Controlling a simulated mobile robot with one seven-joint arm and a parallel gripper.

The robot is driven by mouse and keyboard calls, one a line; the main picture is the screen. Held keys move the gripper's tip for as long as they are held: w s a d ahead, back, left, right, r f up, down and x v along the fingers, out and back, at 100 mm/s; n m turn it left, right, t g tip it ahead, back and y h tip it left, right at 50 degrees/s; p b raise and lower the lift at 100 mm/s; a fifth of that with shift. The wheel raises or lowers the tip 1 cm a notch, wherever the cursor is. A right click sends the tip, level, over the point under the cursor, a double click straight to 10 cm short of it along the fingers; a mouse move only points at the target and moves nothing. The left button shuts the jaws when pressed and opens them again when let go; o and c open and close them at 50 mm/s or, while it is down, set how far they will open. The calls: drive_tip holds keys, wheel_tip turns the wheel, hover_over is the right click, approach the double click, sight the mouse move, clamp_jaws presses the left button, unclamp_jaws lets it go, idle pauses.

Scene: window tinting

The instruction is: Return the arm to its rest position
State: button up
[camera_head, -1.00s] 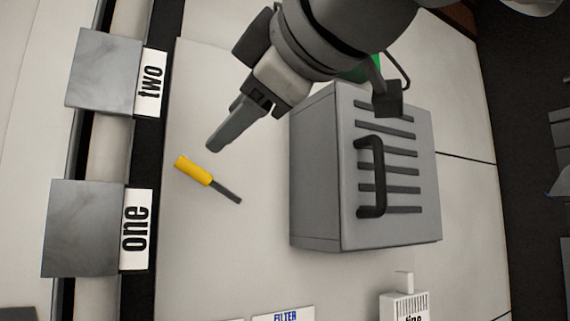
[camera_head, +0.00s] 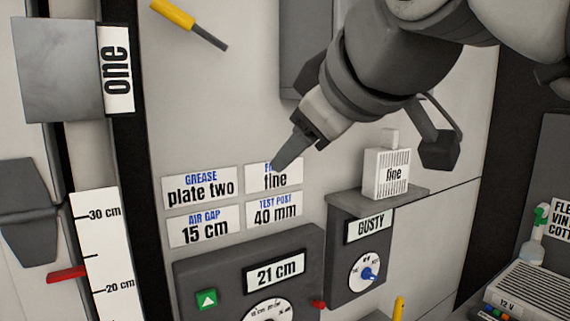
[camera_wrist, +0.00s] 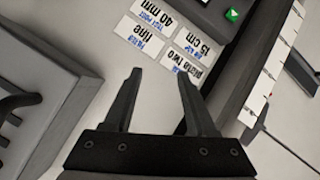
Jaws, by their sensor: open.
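My gripper (camera_head: 292,152) hangs over the pale work surface in the head view, its fingers pointing down and left beside the "fine" card. In the wrist view my gripper (camera_wrist: 160,90) has its two dark fingers spread apart with nothing between them. My arm comes in from the upper right and hides part of the grey slatted box (camera_head: 293,75).
Cards (camera_head: 203,187) lie below the fingers. A "21 cm" dial box (camera_head: 225,270), a "GUSTY" dial box (camera_head: 345,255) and a white "fine" block (camera_head: 384,172) stand nearby. A yellow-handled tool (camera_head: 173,12) lies upper left. Plate "one" (camera_head: 60,70) is left.

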drive_tip(key=s+d+f+m+g+h, duration=0.1)
drive_tip(key=s+d+f+m, duration=0.2)
drive_tip(key=f, duration=0.6)
drive_tip(key=s+d+f+m+g+h, duration=0.1)
drive_tip(key=d+f+m, duration=0.3)
drive_tip(key=f, duration=0.6)
drive_tip(key=s+d+f+m+g+h, duration=0.2)
drive_tip(key=s+d+f+m+g, duration=0.1)
drive_tip(key=f, duration=0.7)
drive_tip(key=shift+s+d+m, duration=0.5)
drive_tip(key=shift+s+d, duration=0.35)
drive_tip(key=shift+d, duration=0.25)
drive_tip(key=shift+f, duration=0.1)
drive_tip(key=shift+c, duration=0.6)
drive_tip(key=shift+a, duration=0.2)
